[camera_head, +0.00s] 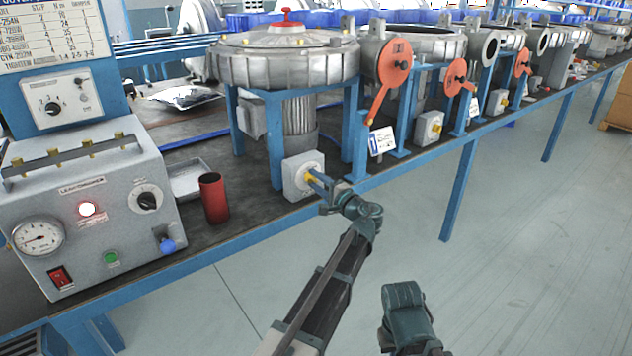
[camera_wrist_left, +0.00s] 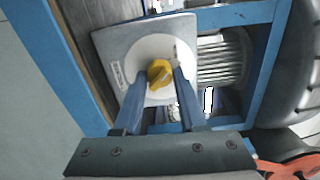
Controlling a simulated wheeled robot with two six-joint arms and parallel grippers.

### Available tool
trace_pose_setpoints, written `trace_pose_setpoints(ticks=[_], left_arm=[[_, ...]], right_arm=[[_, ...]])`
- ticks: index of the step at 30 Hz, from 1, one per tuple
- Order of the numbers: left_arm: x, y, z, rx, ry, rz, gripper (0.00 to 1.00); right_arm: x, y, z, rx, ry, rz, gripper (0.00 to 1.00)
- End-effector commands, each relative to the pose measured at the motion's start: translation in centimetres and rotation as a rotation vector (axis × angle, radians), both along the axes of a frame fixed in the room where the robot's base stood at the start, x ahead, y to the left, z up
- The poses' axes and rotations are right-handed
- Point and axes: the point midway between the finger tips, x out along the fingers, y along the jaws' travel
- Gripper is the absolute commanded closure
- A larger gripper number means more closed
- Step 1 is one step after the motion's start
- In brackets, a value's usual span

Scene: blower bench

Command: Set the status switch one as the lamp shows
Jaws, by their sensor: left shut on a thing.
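The status switch is a grey box (camera_head: 292,186) with a yellow knob, on the bench's front edge below the first blower. My left gripper (camera_head: 316,182) is at this switch. In the left wrist view its two blue fingers are on either side of the yellow knob (camera_wrist_left: 160,72), shut on it. The knob's exact pointer direction is partly hidden by the fingers. The lamp (camera_head: 87,209) on the grey test unit at left glows red with a bright white centre. My right gripper (camera_head: 404,305) is low in front of the bench; its fingers cannot be made out.
The grey test unit (camera_head: 75,180) has a gauge, dial and buttons. A red cup (camera_head: 213,198) stands between it and the switch. Blower one (camera_head: 285,62) stands on a blue frame. An orange lever disc (camera_head: 394,62) is to its right. More switch boxes (camera_head: 429,128) line the bench; the floor ahead is clear.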

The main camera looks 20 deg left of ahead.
Motion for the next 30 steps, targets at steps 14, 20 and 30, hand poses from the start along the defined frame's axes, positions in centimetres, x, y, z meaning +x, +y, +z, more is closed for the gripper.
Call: trace_pose_setpoints(ticks=[14,20,30], left_arm=[[-0.11,-0.02,-0.09,-0.053,-0.064,0.001,1.0],[-0.12,-0.02,-0.09,-0.054,-0.063,0.001,1.0],[-0.06,-0.01,-0.05,-0.051,-0.063,0.0,0.3]], right_arm=[[0.0,0.0,-0.02,0.0,0.0,0.0,1.0],[0.0,0.0,-0.02,0.0,0.0,0.0,1.0],[0.0,0.0,-0.01,0.0,0.0,0.0,1.0]])
